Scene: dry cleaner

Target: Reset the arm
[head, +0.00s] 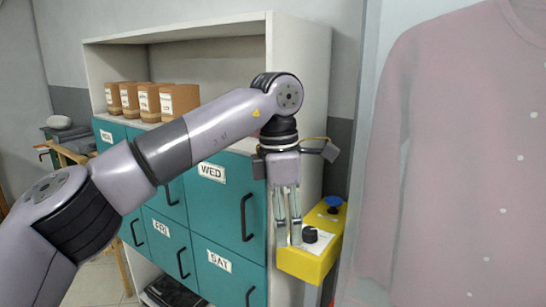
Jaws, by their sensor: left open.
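My left arm comes in from the left and bends down at the wrist in front of the shelf unit. My left gripper (288,238) points downward and is open, with two thin grey fingers and nothing visible between them. Its fingertips are in front of or just above the left end of a yellow box (309,265). I cannot tell whether they touch it. The box has a black knob (310,234), a blue knob (334,202) and a white label on top. My right gripper is not in view.
A white shelf unit (313,100) with teal doors (228,213) labelled with weekdays stands behind my arm. Several brown boxes (180,101) sit on its upper shelf. A large pink garment (465,150) fills the right side. A small wooden stand (68,153) is at the far left.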

